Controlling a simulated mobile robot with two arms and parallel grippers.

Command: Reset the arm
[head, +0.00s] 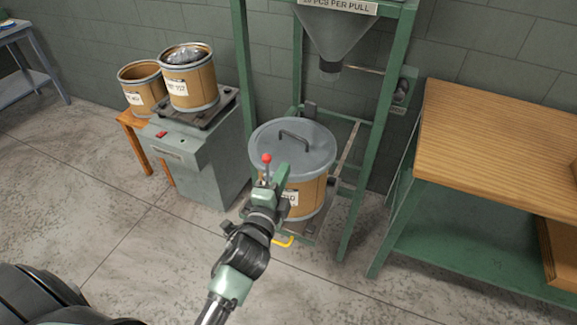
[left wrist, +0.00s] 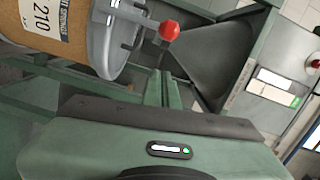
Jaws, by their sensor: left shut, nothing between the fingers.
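My left gripper (head: 281,174) is shut and empty at the near side of a lidded drum, partly covering the drum in the head view. The left wrist view shows my green gripper housing (left wrist: 95,140) across the bottom. The brown drum (head: 311,197) has a grey lid (head: 270,135) with a dark handle, and stands under a hopper. A lever with a red knob (head: 267,158) stands at the drum's near edge, close to my gripper; I cannot tell whether they touch. The knob (left wrist: 169,31) is also in the left wrist view. My right gripper is not in view.
A green frame (head: 243,62) carries the grey hopper (head: 338,38) above the drum. A wood-topped bench (head: 490,140) stands at the right. Two open drums, one on a grey scale cabinet (head: 205,165), stand at the left. The floor in front is clear.

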